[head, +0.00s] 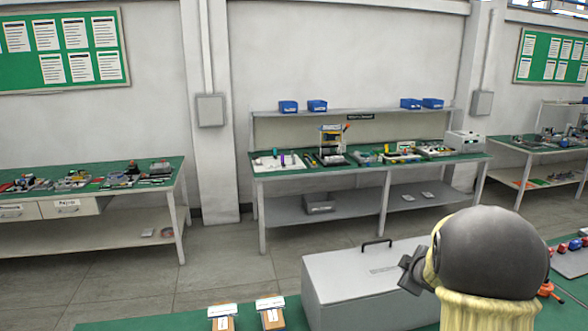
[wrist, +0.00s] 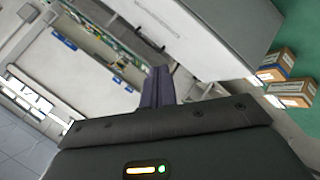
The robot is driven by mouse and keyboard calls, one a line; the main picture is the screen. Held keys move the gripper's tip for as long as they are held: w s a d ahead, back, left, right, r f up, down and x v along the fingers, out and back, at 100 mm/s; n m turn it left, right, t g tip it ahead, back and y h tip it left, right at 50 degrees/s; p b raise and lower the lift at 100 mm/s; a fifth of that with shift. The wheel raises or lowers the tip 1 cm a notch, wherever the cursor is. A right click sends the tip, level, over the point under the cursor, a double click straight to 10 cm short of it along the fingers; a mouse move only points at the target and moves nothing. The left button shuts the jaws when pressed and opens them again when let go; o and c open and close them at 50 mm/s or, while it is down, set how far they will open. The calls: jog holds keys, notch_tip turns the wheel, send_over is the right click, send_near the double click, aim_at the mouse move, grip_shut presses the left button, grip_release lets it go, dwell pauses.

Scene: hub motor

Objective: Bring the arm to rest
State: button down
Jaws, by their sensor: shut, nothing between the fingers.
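My gripper (wrist: 159,84) shows in the wrist view as two dark fingers side by side, closed together, with nothing between them. It is in the air, its tips pointing toward the top of that picture. In the head view my arm (head: 490,255) rises at the lower right, with a dark rounded joint on a cream sleeve. The arm covers part of the near green bench there.
A grey lidded box (head: 350,285) with a black handle stands on the near bench (head: 170,322), beside my arm. Two small cartons (head: 221,318) (head: 270,313) lie left of it. Red and orange parts (head: 548,289) lie at right. Cluttered workbenches (head: 340,174) line the wall beyond clear floor.

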jog(key=s+a+f+m+g, duration=0.2)
jog(key=s+a, duration=0.3)
jog(key=s, duration=0.4)
jog(key=s+a+f+m+g, duration=0.2)
jog(key=s+a+m+g, duration=0.1)
jog(key=s, duration=0.7)
jog(key=s+a+f+m+g+y, duration=0.1)
jog(key=s+a+f+m+g, duration=0.1)
jog(key=s+a+m, duration=0.3)
jog(key=s+a+g, duration=0.1)
jog(key=s, duration=0.3)
jog(key=shift+s+a+m, duration=0.15)
jog(key=shift+a+m, duration=0.2)
jog(key=shift+m, duration=0.05)
